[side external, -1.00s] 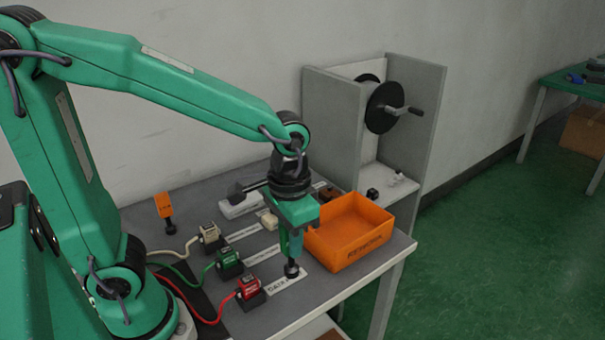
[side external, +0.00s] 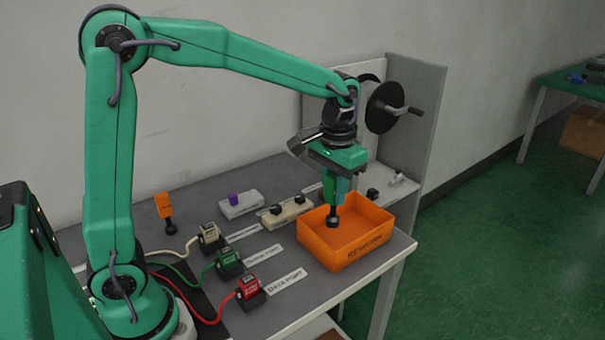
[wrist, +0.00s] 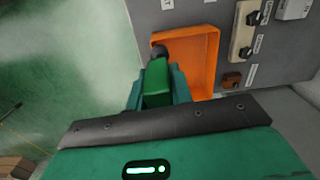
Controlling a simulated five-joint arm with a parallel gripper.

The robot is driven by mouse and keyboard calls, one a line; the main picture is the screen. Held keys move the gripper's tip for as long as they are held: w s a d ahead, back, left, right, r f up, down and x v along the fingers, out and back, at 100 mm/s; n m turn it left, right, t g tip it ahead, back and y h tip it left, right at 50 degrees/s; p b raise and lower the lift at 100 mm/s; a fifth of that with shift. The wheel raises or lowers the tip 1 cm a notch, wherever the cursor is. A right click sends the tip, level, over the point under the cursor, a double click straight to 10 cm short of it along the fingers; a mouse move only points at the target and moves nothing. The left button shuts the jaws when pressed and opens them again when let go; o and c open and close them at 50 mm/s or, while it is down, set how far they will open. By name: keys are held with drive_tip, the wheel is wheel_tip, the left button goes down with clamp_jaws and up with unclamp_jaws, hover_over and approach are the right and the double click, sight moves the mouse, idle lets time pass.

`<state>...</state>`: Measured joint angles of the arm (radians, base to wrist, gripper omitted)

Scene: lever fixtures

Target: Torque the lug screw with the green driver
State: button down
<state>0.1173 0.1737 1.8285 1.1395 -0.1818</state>
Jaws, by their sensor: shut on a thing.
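My gripper (side external: 338,168) is shut on the green driver (side external: 335,190), which hangs upright with its black tip pointing down. The tip shows over the orange bin (side external: 350,262), and its exact height there is hard to judge. In the wrist view, the green driver (wrist: 156,82) sits between the jaws of my gripper (wrist: 158,100), with its tip by the bin's upper left corner. A small brown block (wrist: 232,80) lies beside the bin; it may carry the lug screw, but I cannot make out a screw. My gripper and the bin mostly hide that block in the side view.
A beige base with black knobs (side external: 287,211) and a white base with a purple knob (side external: 241,203) stand behind. Beige (side external: 209,236), green (side external: 229,262) and red (side external: 249,290) corded plugs stand left. An orange driver (side external: 164,206) stands upright. A grey panelled reel stand (side external: 415,130) rises behind.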

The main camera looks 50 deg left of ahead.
drive_tip(key=w+a+f+n, duration=0.2)
drive_tip(key=w+a+n, duration=0.1)
drive_tip(key=w+a, duration=1.5)
drive_tip(key=shift+a+f+n, duration=0.3)
drive_tip(key=shift+a+n, duration=0.1)
drive_tip(key=shift+a, duration=1.25)
drive_tip(key=shift+f, duration=0.15)
drive_tip(key=shift+f, duration=2.6)
